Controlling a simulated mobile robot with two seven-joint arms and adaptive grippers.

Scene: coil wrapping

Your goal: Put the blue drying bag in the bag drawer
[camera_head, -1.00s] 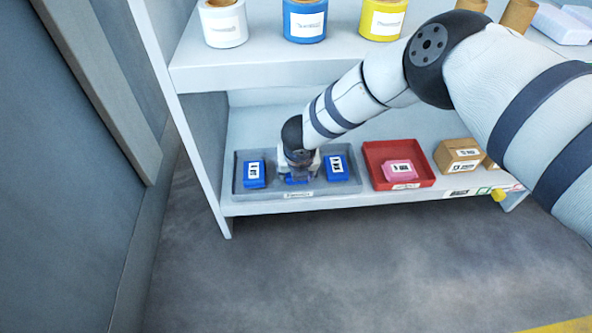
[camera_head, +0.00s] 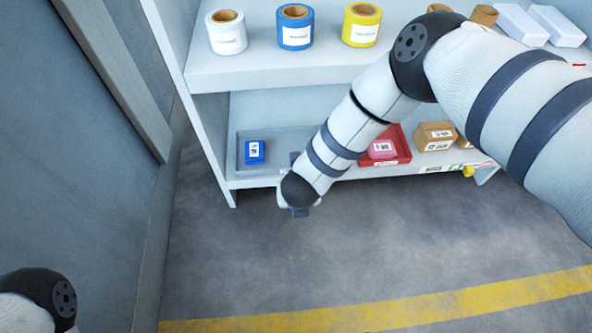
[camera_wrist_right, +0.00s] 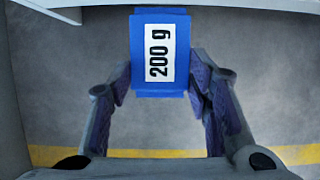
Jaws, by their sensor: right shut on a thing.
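In the right wrist view my right gripper (camera_wrist_right: 160,84) is shut on a blue drying bag (camera_wrist_right: 144,28) with a white "200 g" label, its fingers at both sides. In the head view this gripper (camera_head: 298,212) is in front of the lower shelf's edge, above the floor; my arm mostly hides the bag. Another blue bag (camera_head: 254,152) lies in the left of the grey tray (camera_head: 280,138); the tray's right part is hidden behind my arm.
A red tray (camera_head: 401,155) with a pink bag (camera_head: 382,150) and cardboard boxes (camera_head: 436,136) stand right on the lower shelf. White, blue and yellow rolls (camera_head: 362,25) are on the shelf above. A grey wall is at left. The floor (camera_head: 330,265) in front is clear.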

